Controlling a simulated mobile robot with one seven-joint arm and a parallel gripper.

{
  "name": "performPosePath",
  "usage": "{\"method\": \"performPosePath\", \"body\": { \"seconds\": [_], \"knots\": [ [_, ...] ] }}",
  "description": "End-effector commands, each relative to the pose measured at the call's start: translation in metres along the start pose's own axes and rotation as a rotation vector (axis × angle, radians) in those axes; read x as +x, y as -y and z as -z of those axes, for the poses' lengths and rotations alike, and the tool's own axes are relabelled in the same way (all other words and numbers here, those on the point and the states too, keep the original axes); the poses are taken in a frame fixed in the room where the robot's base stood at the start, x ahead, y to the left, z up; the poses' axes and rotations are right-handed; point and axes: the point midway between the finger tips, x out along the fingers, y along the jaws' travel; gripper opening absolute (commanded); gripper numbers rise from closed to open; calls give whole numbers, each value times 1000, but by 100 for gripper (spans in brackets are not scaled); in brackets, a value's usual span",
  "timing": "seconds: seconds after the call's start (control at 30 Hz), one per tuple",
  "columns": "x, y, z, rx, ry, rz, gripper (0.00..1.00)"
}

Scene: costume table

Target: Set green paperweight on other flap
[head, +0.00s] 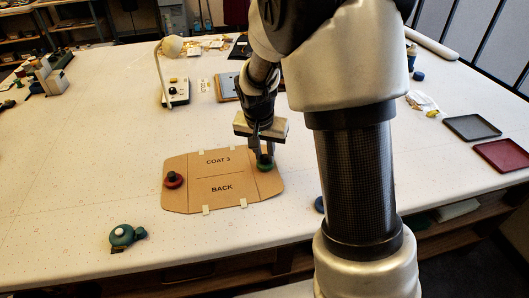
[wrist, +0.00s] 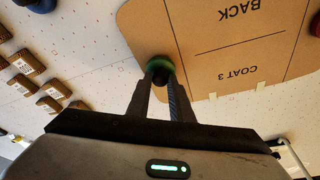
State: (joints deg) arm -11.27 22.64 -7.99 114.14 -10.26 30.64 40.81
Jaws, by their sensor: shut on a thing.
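The green paperweight (head: 264,163) is at the right flap of the cardboard pattern (head: 222,202), near its upper right corner. My gripper (head: 262,150) is shut on the green paperweight's dark knob from above; the wrist view shows the fingers (wrist: 163,80) around it and the green base (wrist: 158,62) below. Whether the base touches the card cannot be told for certain. A red paperweight (head: 173,180) sits on the left flap. The card is marked "COAT 3" and "BACK" and is held by small pale tape tabs.
A green tape measure (head: 122,236) lies at the front left of the white table (head: 75,180). A lamp (head: 170,75) stands behind the card. Grey (head: 471,127) and red (head: 502,154) trays lie at right. Brown patterned pieces (wrist: 45,88) lie beside the card.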

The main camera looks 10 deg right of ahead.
Motion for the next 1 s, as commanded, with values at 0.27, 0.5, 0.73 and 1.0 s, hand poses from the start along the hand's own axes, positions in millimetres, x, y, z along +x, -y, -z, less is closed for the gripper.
{"method": "performPosePath", "body": {
  "seconds": [0.27, 0.5, 0.73, 1.0],
  "knots": [
    [6, 0, -2, 0, -1, 0, 0],
    [9, 0, -2, 0, -1, 1, 25],
    [9, 0, -2, 0, 0, 0, 42],
    [1, 0, -2, 0, -1, 1, 42]
  ]
}}
